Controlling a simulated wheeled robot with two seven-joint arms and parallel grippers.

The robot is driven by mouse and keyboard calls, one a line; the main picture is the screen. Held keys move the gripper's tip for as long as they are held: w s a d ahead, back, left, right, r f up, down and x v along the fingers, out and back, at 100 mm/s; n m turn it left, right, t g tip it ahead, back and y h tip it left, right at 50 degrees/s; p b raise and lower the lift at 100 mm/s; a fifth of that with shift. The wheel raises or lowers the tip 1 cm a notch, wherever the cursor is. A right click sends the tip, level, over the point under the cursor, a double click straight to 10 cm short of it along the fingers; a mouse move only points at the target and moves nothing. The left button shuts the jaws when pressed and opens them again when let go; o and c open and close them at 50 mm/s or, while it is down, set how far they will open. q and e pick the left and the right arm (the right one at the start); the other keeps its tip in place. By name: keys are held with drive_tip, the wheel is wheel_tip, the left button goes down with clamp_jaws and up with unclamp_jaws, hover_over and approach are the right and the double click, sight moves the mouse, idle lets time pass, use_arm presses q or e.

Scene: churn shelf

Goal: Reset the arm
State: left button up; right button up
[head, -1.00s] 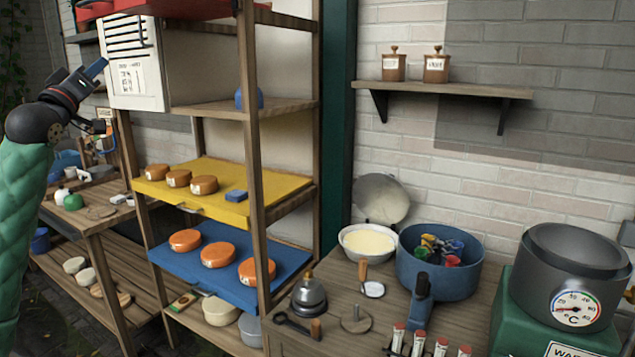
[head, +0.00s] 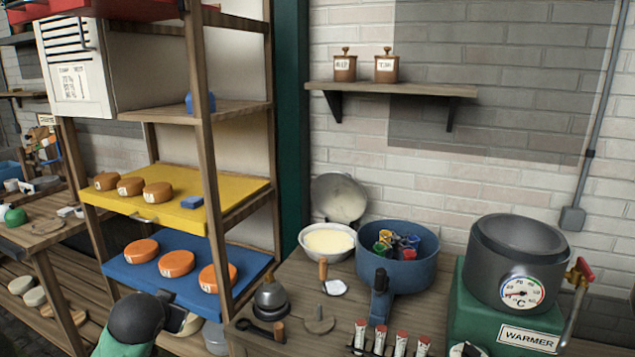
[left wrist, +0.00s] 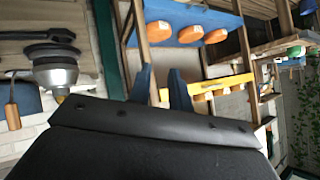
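My left arm (head: 130,325), green with a black joint, comes in at the bottom left of the head view, in front of the lower shelf. Its fingers cannot be made out there. In the left wrist view my left gripper (left wrist: 160,80) shows two dark blue fingers apart, with nothing between them. That view is turned, with the yellow tray (left wrist: 222,86) and blue tray (left wrist: 165,12) beyond the fingertips. My right gripper is in neither view.
The shelf holds orange rounds on the yellow tray (head: 236,190) and blue tray (head: 190,288). A wooden post (head: 212,170) stands close to the arm. The bench at right holds a bell-shaped metal item (head: 271,298), blue pot (head: 410,272), white bowl (head: 312,252) and warmer (head: 515,265).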

use_arm(q)
drive_tip(key=s+d+f+g+h, duration=0.1)
drive_tip(key=s+d+f+g, duration=0.1)
drive_tip(key=s+d+f, duration=0.4)
drive_tip(key=s+d+f+g+h, duration=0.1)
drive_tip(key=s+d+f+g, duration=0.2)
drive_tip(key=s+d+f, duration=0.4)
drive_tip(key=s+d+f+g+h+p, duration=0.1)
drive_tip(key=s+d+f+g, duration=0.2)
drive_tip(key=s+f, duration=1.3)
drive_tip(key=s+d, duration=0.3)
drive_tip(key=s, duration=0.4)
drive_tip(key=shift+s+d+n+h, duration=0.2)
drive_tip(key=shift+d+n+h, duration=0.1)
drive_tip(key=shift+h, duration=0.1)
drive_tip(key=shift+a, duration=0.15)
